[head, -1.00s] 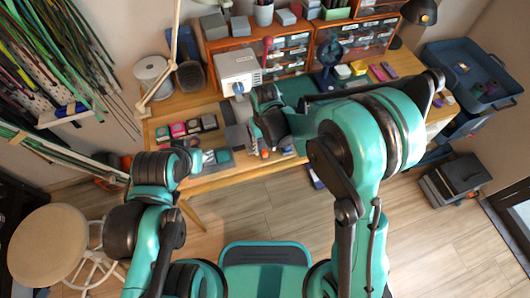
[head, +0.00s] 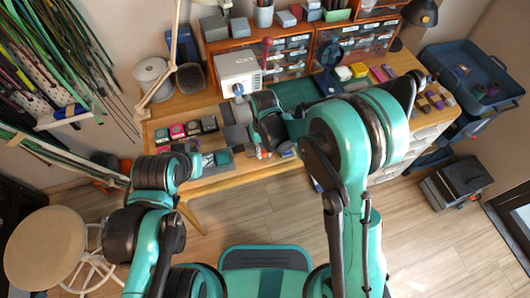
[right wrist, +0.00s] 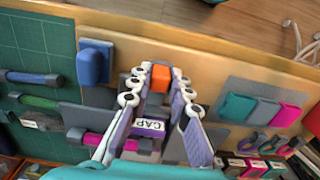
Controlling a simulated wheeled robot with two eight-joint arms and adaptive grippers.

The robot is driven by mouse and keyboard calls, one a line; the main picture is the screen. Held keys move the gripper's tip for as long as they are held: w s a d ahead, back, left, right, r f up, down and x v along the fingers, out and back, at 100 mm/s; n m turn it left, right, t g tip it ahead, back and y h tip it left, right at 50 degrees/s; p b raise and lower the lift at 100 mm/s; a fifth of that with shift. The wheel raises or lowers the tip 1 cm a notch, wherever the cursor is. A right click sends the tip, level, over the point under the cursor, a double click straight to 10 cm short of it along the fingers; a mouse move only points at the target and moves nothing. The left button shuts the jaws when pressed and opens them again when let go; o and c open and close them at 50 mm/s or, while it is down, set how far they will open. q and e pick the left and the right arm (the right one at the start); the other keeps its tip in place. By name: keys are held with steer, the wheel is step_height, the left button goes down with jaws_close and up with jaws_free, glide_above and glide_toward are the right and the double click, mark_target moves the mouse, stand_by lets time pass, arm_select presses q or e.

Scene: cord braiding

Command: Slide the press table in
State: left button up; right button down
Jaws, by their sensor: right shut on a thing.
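My right gripper (right wrist: 161,82) is shut on a small orange block (right wrist: 160,76) near the front edge of the workbench. In the head view my right gripper (head: 264,148) is in front of the white press (head: 237,72), which has a red-knobbed lever. I cannot make out which part is the press table; my gripper and arm hide part of this area. My left gripper (head: 190,160) is by the bench's front left; its fingers are unclear.
A green cutting mat (head: 290,92) and a blue clamp-like tool (head: 328,82) are right of the press. Ink-coloured blocks (head: 192,128) sit to its left. A grey plate with coloured pieces (right wrist: 262,104) and a blue block (right wrist: 94,62) flank the right gripper.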

steer(key=w, duration=0.2)
steer(key=w+a, duration=0.1)
steer(key=w, duration=0.2)
steer(key=w+a, duration=0.1)
steer(key=w, duration=0.1)
steer(key=shift+w+a, duration=0.25)
steer(key=shift+w, duration=0.1)
steer(key=c, duration=1.4)
jaws_free()
steer(key=shift+r, duration=0.1)
step_height(320, 180, up, 12)
